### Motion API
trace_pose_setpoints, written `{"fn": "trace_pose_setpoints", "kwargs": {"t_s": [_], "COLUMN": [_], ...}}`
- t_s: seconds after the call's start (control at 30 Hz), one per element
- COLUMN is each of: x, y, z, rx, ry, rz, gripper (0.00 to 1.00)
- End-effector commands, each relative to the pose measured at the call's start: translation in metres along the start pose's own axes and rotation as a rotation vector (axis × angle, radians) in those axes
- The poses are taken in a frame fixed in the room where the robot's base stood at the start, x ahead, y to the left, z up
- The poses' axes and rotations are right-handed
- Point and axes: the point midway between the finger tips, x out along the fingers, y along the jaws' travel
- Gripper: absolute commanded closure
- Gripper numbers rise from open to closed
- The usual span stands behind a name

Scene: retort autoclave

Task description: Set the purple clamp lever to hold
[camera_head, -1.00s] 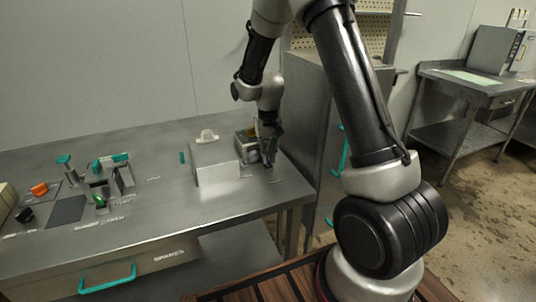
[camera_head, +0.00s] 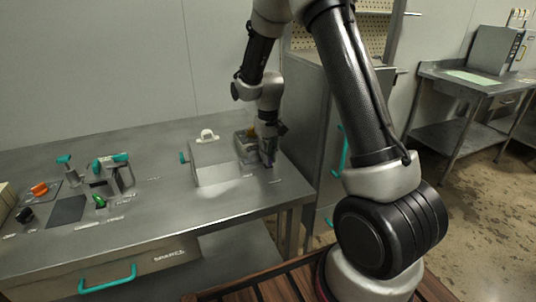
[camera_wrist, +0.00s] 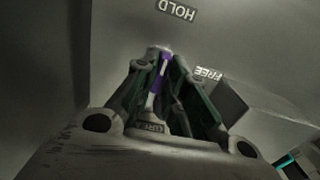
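The purple clamp lever (camera_wrist: 163,72) stands up between the fingers of my gripper (camera_wrist: 160,72) in the wrist view. The fingers come in from both sides and appear shut on it; they hide part of its shaft. The word HOLD (camera_wrist: 176,9) is on the grey surface beyond the lever, and FREE (camera_wrist: 209,73) is to its right. In the head view my gripper (camera_head: 267,157) is low at the right end of the steel bench, and the lever is mostly hidden there.
The steel bench (camera_head: 150,205) carries a grey box (camera_head: 212,165) left of my gripper. Several teal-handled fixtures (camera_head: 110,160) and an orange knob (camera_head: 39,189) are at the left. A steel cabinet (camera_head: 312,110) stands close on the right.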

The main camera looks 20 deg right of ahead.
Motion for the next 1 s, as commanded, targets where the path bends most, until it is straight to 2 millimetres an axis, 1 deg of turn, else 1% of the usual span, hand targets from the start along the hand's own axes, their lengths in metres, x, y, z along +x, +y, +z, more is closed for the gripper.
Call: {"fn": "trace_pose_setpoints", "kwargs": {"t_s": [0.03, 0.1, 0.37, 0.47, 0.57, 0.9, 1.0], "x": [-0.001, -0.001, 0.000, -0.004, -0.015, -0.089, -0.105], "y": [0.000, 0.000, 0.000, 0.000, 0.000, 0.000, 0.000], "z": [-0.001, -0.001, 0.000, -0.001, -0.001, -0.001, -0.001], "rx": [-0.002, -0.001, 0.000, 0.000, 0.000, 0.000, 0.000], "ry": [0.002, 0.002, 0.001, 0.002, 0.004, 0.006, 0.004], "rz": [0.000, 0.000, 0.000, 0.000, 0.000, 0.000, 0.000], "gripper": [0.78, 0.65, 0.65, 0.65, 0.65, 0.65, 0.65]}}
